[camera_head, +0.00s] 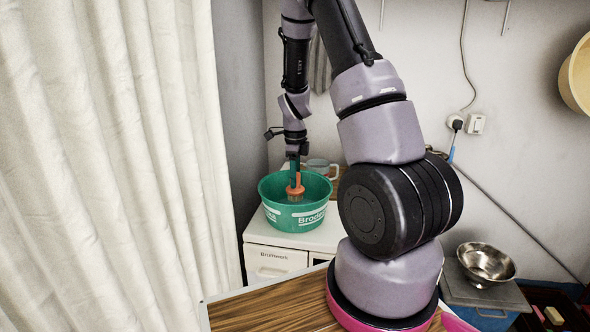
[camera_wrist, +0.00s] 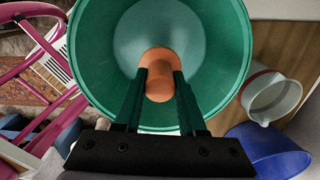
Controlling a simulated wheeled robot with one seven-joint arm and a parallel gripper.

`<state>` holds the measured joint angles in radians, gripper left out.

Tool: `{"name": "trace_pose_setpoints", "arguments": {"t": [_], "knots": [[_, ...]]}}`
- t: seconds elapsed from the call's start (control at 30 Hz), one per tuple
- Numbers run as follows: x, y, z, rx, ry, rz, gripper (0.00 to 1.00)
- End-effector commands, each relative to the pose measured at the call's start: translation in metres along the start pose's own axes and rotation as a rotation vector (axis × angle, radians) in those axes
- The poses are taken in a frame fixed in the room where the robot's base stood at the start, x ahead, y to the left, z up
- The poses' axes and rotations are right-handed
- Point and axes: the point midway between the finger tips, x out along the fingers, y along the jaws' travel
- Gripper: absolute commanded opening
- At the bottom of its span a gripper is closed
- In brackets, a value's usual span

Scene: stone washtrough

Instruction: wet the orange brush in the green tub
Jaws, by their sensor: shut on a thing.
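The green tub (camera_head: 284,219) with white lettering stands on a white cabinet in the head view. In the wrist view, the tub (camera_wrist: 93,62) fills the upper middle and its pale inside shows. My gripper (camera_head: 294,170) points down over the tub and is shut on the orange brush (camera_head: 296,189). The brush hangs upright with its bristles down, within the tub's rim as seen from above. In the wrist view, the brush (camera_wrist: 158,62) sits between my two fingertips (camera_wrist: 160,76). I cannot tell whether the bristles touch water or the tub's bottom.
The white cabinet (camera_head: 272,262) carries a grey mug (camera_head: 318,165) behind the tub. The wrist view shows a pale jug (camera_wrist: 272,98) and a blue vessel (camera_wrist: 268,150) close by. A curtain (camera_head: 110,150) hangs left. A metal bowl (camera_head: 486,262) stands right.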

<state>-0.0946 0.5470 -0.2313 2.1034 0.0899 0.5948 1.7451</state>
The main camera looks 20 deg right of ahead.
Motion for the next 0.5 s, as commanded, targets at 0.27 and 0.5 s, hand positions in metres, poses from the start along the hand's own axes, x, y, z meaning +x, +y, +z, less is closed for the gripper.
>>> {"name": "trace_pose_setpoints", "arguments": {"t": [0.27, 0.5], "knots": [[0.029, 0.000, -0.001, 0.002, 0.001, 0.002, 0.00], [0.050, 0.001, 0.000, 0.000, 0.001, 0.001, 0.00]]}}
